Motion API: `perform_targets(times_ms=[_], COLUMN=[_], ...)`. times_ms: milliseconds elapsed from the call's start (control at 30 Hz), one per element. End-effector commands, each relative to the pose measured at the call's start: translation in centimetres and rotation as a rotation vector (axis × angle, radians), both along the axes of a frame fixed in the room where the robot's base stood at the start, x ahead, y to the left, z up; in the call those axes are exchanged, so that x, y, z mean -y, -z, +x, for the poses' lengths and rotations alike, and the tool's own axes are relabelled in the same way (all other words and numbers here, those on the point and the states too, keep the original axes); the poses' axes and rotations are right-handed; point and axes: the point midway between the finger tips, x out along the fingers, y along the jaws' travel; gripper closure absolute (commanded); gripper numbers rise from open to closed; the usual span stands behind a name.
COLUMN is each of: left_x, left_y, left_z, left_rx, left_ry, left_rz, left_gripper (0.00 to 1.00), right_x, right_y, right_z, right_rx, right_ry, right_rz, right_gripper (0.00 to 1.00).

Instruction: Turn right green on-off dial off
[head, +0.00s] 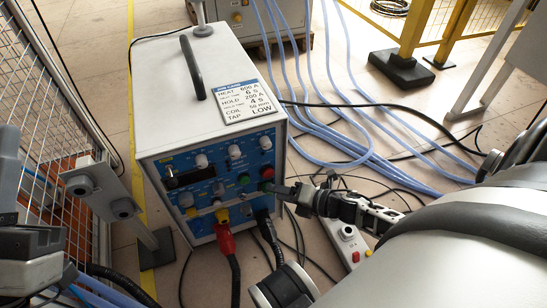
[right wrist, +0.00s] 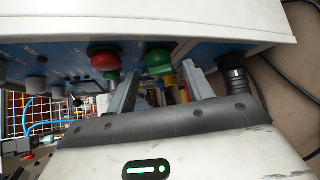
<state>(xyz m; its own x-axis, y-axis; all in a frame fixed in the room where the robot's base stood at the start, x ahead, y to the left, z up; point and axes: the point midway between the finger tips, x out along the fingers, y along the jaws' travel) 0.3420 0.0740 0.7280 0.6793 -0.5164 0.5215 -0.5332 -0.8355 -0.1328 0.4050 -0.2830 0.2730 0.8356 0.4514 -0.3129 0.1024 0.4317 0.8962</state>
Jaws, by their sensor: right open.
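A white induction heater (head: 205,100) with a blue control panel (head: 206,176) stands on the floor. My right gripper (head: 272,188) is in front of the panel's right side, just below the red dial. In the right wrist view my right gripper (right wrist: 160,92) is open, its fingers apart. A green dial (right wrist: 160,60) appears between the fingertips, with a red dial (right wrist: 105,60) just to the left. I cannot tell whether the fingers touch the green dial. My left gripper's fingers do not show.
White knobs (head: 234,152) sit higher on the panel. A red plug (head: 224,240) and black cables hang below it. Blue hoses (head: 350,150) lie on the floor at right. A wire fence (head: 50,110) stands close at left.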

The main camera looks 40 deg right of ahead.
Motion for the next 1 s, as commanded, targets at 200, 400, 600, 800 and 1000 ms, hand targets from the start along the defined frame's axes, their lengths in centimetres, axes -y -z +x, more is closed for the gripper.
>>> perform_targets(times_ms=[200,400,600,800,1000], left_x=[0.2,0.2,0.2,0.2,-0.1], left_y=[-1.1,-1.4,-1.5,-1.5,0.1], left_z=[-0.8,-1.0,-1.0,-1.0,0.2], left_rx=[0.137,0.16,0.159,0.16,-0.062], left_ry=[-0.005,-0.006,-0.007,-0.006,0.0], left_rz=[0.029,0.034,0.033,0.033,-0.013], left_gripper=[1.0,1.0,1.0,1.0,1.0], right_x=[-1.0,-1.2,-1.1,-1.1,-1.2], right_y=[0.8,0.8,0.8,0.8,0.1], right_z=[1.9,2.1,2.1,2.1,2.1], right_rx=[0.0,-0.002,-0.001,-0.001,-0.02], right_ry=[0.0,0.0,0.001,0.001,0.001], right_rz=[0.001,0.0,0.0,0.0,-0.072], right_gripper=[0.48,0.48,0.65,0.93,0.93])
